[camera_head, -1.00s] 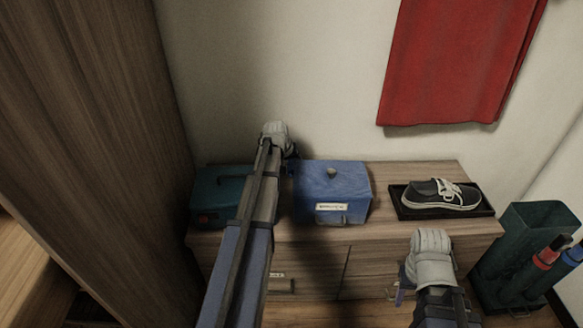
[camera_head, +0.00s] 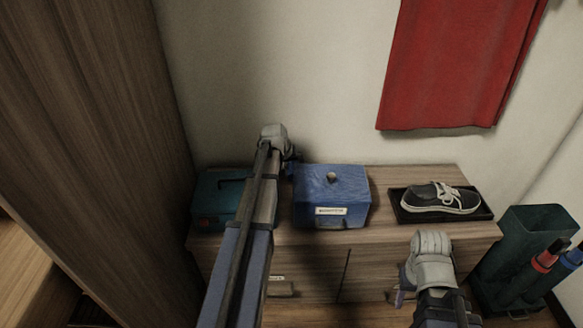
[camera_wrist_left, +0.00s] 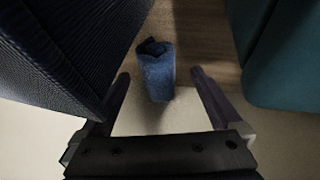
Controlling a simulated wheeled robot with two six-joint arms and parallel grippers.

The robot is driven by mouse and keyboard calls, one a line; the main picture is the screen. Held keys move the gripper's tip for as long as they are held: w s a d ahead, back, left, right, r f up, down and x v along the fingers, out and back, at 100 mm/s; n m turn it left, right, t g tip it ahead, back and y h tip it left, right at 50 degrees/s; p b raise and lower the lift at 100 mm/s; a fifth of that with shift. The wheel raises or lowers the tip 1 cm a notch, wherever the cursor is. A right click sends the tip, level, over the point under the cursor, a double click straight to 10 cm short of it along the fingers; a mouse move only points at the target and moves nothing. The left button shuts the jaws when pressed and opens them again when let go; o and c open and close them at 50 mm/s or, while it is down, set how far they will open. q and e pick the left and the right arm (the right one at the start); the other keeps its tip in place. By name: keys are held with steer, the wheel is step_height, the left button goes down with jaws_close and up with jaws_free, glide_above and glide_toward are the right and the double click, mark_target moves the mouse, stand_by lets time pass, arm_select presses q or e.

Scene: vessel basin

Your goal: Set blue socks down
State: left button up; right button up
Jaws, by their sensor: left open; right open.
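The blue socks (camera_wrist_left: 155,70) are a rolled bundle in the left wrist view, upright between the two fingers of my left gripper (camera_wrist_left: 161,74). Gaps show on both sides of the roll, and the fingers are open. The socks are by the wooden cabinet top (camera_wrist_left: 207,45), between a dark blue box and a teal box; I cannot tell exactly how they rest. In the head view, my left arm hides them. My right gripper (camera_head: 402,290) is low in front of the cabinet, partly hidden by its wrist, open, with nothing seen in it.
On the cabinet top (camera_head: 385,235) stand a teal case (camera_head: 215,200), a blue box (camera_head: 332,195) and a black tray (camera_head: 398,205) with a dark shoe (camera_head: 440,200). A red cloth (camera_head: 440,70) hangs behind. A dark green bin (camera_head: 530,235) stands right; a tall wooden panel (camera_head: 100,130) is left.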

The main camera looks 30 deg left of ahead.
mark_target(290, 165)
arm_select(q)
steer(key=p+v, duration=0.9)
steer(key=v, duration=0.2)
steer(key=w+f+b, duration=0.1)
steer(key=f+b, duration=0.1)
steer(key=w+a+f+b, duration=0.1)
steer(key=w+f+b, duration=0.1)
steer(key=shift+w+a+f, duration=0.1)
steer(key=shift+a+f, duration=0.1)
steer(key=shift+f, duration=0.15)
steer(key=shift+r, duration=0.1)
steer(key=shift+w+f+b, duration=0.15)
steer(key=shift+f+b, duration=0.15)
steer(key=shift+b, duration=0.25)
steer(key=shift+b+x, duration=0.7)
steer(key=shift+x, duration=0.15)
steer(key=shift+w+f, duration=0.1)
steer(key=b+x, duration=0.4)
steer(key=x, duration=0.1)
steer(key=shift+w+d+b, duration=0.1)
steer(key=shift+w+b, duration=0.1)
steer(key=shift+b, duration=0.1)
